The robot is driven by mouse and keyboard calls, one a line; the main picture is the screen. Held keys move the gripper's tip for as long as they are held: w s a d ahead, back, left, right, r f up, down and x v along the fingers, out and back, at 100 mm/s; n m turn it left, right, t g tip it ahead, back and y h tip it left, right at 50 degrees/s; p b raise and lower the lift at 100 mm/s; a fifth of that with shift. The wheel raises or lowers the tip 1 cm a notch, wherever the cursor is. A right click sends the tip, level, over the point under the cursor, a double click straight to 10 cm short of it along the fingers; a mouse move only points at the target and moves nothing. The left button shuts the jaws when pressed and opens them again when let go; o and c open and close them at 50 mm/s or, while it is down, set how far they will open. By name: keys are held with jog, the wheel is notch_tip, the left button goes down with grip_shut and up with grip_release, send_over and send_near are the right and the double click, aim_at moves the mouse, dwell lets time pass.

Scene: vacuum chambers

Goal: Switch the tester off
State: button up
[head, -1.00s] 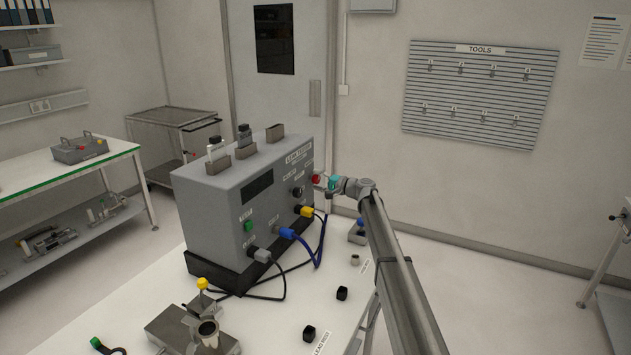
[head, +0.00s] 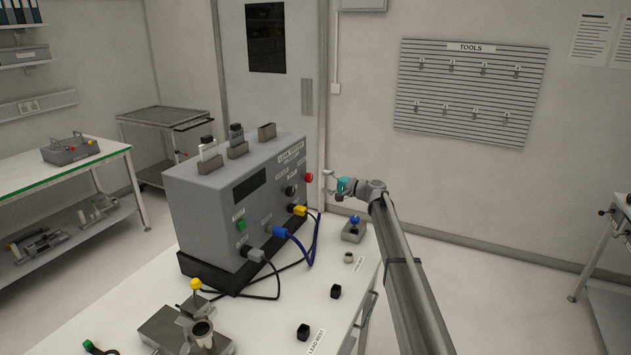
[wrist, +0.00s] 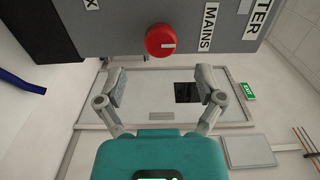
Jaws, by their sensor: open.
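The tester (head: 205,212) is a grey box on a dark base, standing on the white table. Its red mains knob (head: 308,177) is at the right end of its front panel. In the wrist view the red knob (wrist: 160,41) carries a pale pointer line and sits beside the label MAINS. My gripper (wrist: 160,82) is open and empty, its two fingers spread apart below the knob in that view. In the head view my gripper (head: 329,181) is just right of the knob, with a small gap between them.
Blue and yellow plugs (head: 279,232) with cables hang from the tester's front. A small box with a blue knob (head: 353,230) and small black parts (head: 336,291) lie on the table nearby. A metal fixture (head: 187,330) stands at the table's front. A wall lies behind my gripper.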

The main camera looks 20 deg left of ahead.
jog(key=d, duration=0.5)
jog(key=shift+s+d, duration=0.25)
jog(key=shift+d, duration=0.1)
jog(key=s+d+f+h, duration=0.6)
jog(key=s+d, duration=0.8)
jog(key=d, duration=0.2)
jog(key=s+d+f+g+h, duration=0.1)
jog(key=s+d+f+h, duration=0.5)
jog(key=s+d, duration=0.9)
jog(key=s+d+f+h, duration=0.6)
jog(key=s+d, duration=0.8)
jog(key=d, duration=0.3)
jog(key=shift+s+f+n+g, duration=0.25)
jog(key=shift+s+n+g, duration=0.05)
jog(key=shift+s+n, duration=0.1)
jog(key=shift+a, duration=0.1)
